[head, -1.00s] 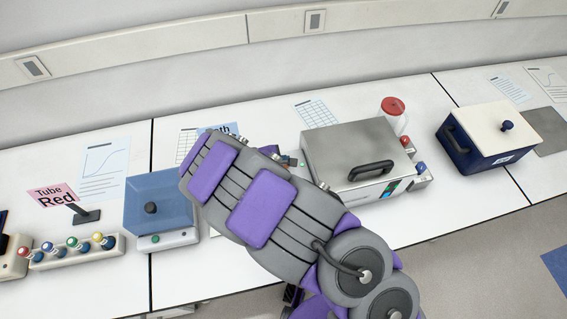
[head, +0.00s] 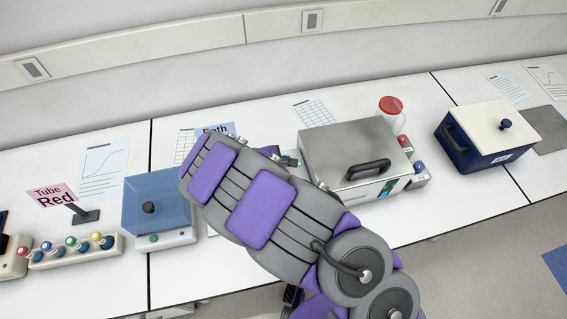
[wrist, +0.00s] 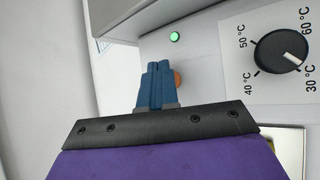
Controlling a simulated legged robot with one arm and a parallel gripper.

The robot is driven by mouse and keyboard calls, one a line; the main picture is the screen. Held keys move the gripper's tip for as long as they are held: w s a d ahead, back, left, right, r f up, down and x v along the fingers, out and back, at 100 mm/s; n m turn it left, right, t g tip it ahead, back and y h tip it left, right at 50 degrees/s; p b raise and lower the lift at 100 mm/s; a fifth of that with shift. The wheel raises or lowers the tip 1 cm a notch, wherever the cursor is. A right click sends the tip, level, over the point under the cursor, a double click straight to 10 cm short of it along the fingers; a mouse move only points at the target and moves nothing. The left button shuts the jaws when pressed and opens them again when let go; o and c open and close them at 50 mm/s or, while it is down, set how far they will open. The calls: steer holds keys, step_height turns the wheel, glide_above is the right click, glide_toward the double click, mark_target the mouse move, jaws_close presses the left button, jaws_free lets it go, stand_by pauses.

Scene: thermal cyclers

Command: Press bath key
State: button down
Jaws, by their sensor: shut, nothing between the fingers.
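In the wrist view, my gripper (wrist: 158,68) is shut and empty, its blue fingers close together. An orange round key (wrist: 179,78) shows just right of the fingers and is partly hidden by them. I cannot tell whether the fingertips touch it. A green light (wrist: 174,37) is lit on the same pale panel, beside a black dial (wrist: 294,46) marked 30 to 60 °C. In the head view, my gripper (head: 291,160) is at the left side of a steel-lidded box (head: 350,147). My arm hides much of the bench there, and partly covers the blue Bath sign (head: 215,130).
A blue-lidded device (head: 158,200) stands left of my arm, with a rack of coloured knobs (head: 75,252) and a pink Tube Red sign (head: 52,194) farther left. A red-capped jar (head: 391,108) and a dark blue box (head: 468,150) stand at right.

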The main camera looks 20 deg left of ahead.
steer(key=shift+f, duration=0.25)
steer(key=shift+a, duration=0.2)
steer(key=shift+d+r+p, duration=0.1)
steer(key=shift+r+p, duration=0.3)
steer(key=shift+r, duration=0.05)
step_height(320, 180, up, 6)
steer(key=p, duration=0.4)
steer(key=shift+p, duration=0.35)
stand_by(0.4)
